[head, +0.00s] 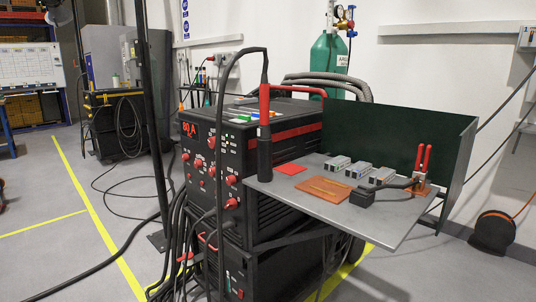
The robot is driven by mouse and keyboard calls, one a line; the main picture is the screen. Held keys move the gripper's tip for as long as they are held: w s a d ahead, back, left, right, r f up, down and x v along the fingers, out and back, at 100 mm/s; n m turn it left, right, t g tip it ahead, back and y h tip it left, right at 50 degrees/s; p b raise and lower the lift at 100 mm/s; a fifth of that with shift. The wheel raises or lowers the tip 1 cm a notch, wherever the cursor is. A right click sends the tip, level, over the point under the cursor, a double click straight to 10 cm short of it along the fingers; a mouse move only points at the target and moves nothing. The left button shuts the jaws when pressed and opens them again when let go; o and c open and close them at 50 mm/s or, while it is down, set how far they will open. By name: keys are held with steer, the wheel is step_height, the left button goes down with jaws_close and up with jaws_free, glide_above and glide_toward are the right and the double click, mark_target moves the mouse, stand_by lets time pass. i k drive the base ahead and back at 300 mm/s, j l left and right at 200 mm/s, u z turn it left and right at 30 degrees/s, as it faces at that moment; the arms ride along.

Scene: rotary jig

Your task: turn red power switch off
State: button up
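A black welding power source (265,150) stands in the middle of the head view, its control panel facing front left. Its display (188,129) is lit and reads 80 A in red. Several red knobs (198,163) sit on the panel, with a larger one (231,203) low at its right edge. I cannot tell for sure which is the power switch, nor its position. A small reddish part (228,276) shows on the lower unit. My gripper is not in view.
A grey side table (395,225) with a dark green screen (395,140) juts out right of the machine, holding metal blocks, a copper-coloured plate and a clamp. A torch (264,125) stands upright at its left corner. Cables hang before the panel and lie on the floor. Floor at left is mostly open.

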mark_target(232, 203)
steer(key=i+u, duration=0.3)
steer(key=i, duration=0.55)
